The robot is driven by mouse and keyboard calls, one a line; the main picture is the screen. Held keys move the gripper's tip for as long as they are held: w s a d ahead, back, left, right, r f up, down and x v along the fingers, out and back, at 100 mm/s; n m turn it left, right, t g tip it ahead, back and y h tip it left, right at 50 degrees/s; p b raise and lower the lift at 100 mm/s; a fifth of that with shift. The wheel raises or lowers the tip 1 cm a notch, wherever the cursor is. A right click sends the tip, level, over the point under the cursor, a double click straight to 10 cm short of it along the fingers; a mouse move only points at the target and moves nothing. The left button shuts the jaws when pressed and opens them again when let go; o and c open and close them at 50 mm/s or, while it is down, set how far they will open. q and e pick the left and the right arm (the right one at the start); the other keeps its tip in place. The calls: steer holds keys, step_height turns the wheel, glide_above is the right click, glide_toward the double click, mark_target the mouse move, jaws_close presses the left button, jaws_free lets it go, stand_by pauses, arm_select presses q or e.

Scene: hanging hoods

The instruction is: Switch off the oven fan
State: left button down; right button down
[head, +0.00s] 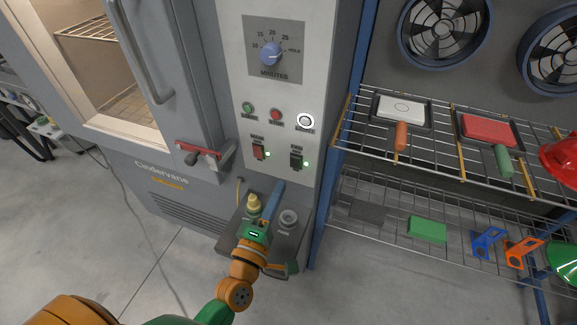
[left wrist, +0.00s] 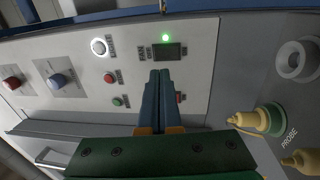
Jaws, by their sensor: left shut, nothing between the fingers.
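The oven's control panel (head: 275,115) carries a dark FAN rocker switch (head: 296,159) with a lit green lamp (head: 306,164) beside it. In the left wrist view the FAN switch (left wrist: 168,50) lies just beyond the fingertips, with its green lamp (left wrist: 165,37) lit. A red MAIN switch (head: 259,152) sits to its left in the head view and is mostly hidden behind my fingers in the wrist view. My left gripper (head: 279,185) is shut and empty, its blue fingers just below the switches. I cannot tell whether they touch the panel. My right gripper is not in view.
Above the switches are a green button (head: 247,107), a red button (head: 275,114), a white-ringed button (head: 305,121) and a timer dial (head: 271,54). A ledge with a yellow probe plug (head: 253,203) juts out below. A wire shelf (head: 440,170) stands at right.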

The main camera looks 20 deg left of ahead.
mark_target(293, 160)
arm_select(q)
steer(key=w, duration=0.6)
steer(key=shift+w+d+r, duration=0.1)
steer(key=shift+w+r, duration=0.2)
steer(key=shift+r, duration=0.1)
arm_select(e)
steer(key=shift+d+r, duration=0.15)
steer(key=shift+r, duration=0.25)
